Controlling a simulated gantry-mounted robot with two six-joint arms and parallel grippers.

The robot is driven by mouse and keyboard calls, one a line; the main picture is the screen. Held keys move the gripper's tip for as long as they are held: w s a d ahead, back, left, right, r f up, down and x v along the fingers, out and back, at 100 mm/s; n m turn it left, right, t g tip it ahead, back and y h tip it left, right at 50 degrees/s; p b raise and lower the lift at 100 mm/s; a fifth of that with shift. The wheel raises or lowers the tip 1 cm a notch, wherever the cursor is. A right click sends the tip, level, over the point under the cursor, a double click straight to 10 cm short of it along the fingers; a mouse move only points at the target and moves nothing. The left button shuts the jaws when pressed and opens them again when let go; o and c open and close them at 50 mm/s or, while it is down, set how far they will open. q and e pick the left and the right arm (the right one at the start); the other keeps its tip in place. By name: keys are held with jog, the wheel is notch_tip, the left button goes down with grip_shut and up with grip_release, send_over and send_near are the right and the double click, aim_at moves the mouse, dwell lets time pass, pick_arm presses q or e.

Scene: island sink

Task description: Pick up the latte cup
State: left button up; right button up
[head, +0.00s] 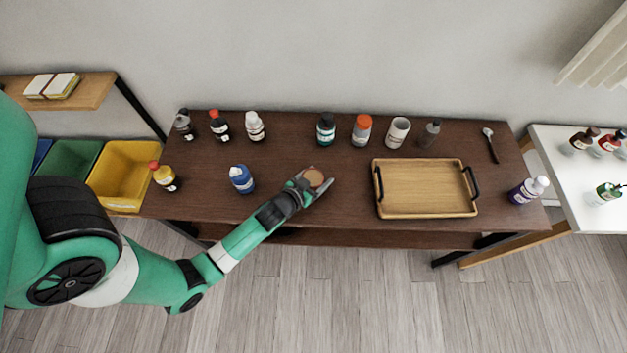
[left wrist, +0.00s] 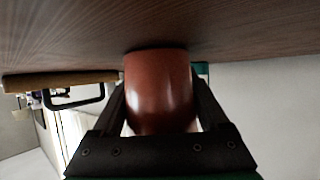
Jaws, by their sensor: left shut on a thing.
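The latte cup (head: 313,178) is seen from above in the head view, with a tan round top, near the middle of the dark brown table (head: 340,205). My left gripper (head: 316,183) is shut on it, with a finger on either side. In the left wrist view the cup (left wrist: 160,88) shows as a glossy reddish-brown body between the fingers of my left gripper (left wrist: 160,105). Its end meets or lies very close to the table surface (left wrist: 230,25); I cannot tell whether they touch. My right gripper is not in view.
A wooden tray (head: 425,188) with black handles lies right of the cup. A blue bottle (head: 242,179) stands to the left. A purple bottle (head: 528,190) is at the right end.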

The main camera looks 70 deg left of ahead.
aim_at(317, 172)
pick_arm(q)
notch_tip(317, 172, up, 4)
jog(key=shift+d+r+p, duration=0.1)
jog(key=shift+p, duration=1)
jog(key=s+d+r, duration=0.1)
jog(key=d+r+p, duration=0.1)
jog(key=r, duration=0.1)
jog(key=s+d+r+p, duration=0.1)
jog(key=shift+s+r, duration=0.25)
jog(key=shift+s, duration=0.1)
jog(key=w+d+v, duration=0.1)
jog(key=d+v, duration=0.1)
jog(key=v, duration=0.7)
jog(key=shift+s, duration=0.2)
jog(key=shift+s+d+r, duration=0.1)
jog(key=shift+s+d, duration=0.2)
jog(key=shift+d, duration=0.05)
